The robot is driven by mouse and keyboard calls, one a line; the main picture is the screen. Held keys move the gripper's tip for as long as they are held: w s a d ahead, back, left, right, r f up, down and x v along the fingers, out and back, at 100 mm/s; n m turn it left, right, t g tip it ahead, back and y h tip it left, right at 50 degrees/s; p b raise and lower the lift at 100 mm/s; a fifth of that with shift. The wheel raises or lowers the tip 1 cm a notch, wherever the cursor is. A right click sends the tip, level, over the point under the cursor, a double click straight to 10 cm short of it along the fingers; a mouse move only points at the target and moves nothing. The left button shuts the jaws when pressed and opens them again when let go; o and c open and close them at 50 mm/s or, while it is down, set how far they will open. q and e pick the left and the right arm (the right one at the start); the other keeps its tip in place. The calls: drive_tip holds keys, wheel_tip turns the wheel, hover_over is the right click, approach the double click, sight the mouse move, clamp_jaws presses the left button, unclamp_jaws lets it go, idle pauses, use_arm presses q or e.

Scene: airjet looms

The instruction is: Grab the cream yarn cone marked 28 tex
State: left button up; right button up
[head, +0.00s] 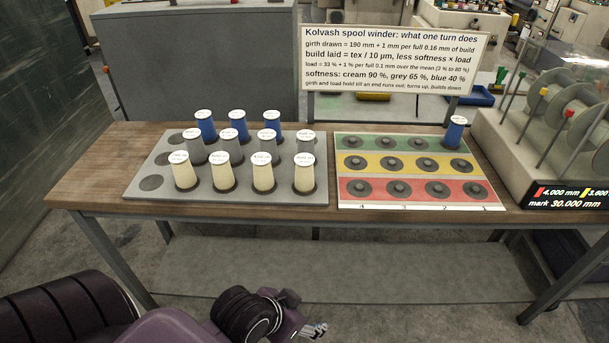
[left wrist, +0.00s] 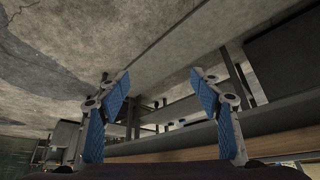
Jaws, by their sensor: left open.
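Several cream yarn cones (head: 223,175) stand upright in the front row of a grey tray (head: 145,188) at the left of the table. Their top labels are too small to read, so I cannot tell which is marked 28 tex. Behind them stand a row of grey cones (head: 229,143) and a row of blue cones (head: 238,122). My left gripper (head: 315,330) is in front of and below the table edge, apart from the cones. In the left wrist view the left gripper (left wrist: 165,90) is open and empty. My right gripper is not in view.
A board (head: 410,203) with green, yellow and red rows of pegs lies right of the tray, with one blue cone (head: 454,131) at its back right. A sign (head: 390,60) stands behind. A machine (head: 540,150) with a display stands at the right. A shelf (head: 340,270) runs under the table.

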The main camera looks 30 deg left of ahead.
use_arm(q)
drive_tip(key=w+a+r+t, duration=0.1)
drive_tip(key=w+r+t, duration=0.1)
drive_tip(key=w, duration=0.4)
drive_tip(key=n+t+y, duration=0.4)
drive_tip(key=t, duration=0.5)
approach(300, 177)
drive_tip(key=w, duration=0.2)
drive_tip(key=w+a, duration=0.1)
drive_tip(key=w, duration=0.2)
drive_tip(key=shift+f, duration=0.1)
drive_tip(key=shift+w+a, duration=0.15)
drive_tip(key=shift+w, duration=0.05)
drive_tip(key=shift+w+a, duration=0.1)
drive_tip(key=shift+w, duration=0.75)
drive_tip(key=shift+w+a+p, duration=0.1)
drive_tip(key=shift+w+p, duration=0.25)
drive_tip(key=shift+w, duration=1)
drive_tip(key=shift+w+a+p, duration=0.15)
drive_tip(key=shift+w+p, duration=0.2)
drive_tip(key=shift+w, duration=1.05)
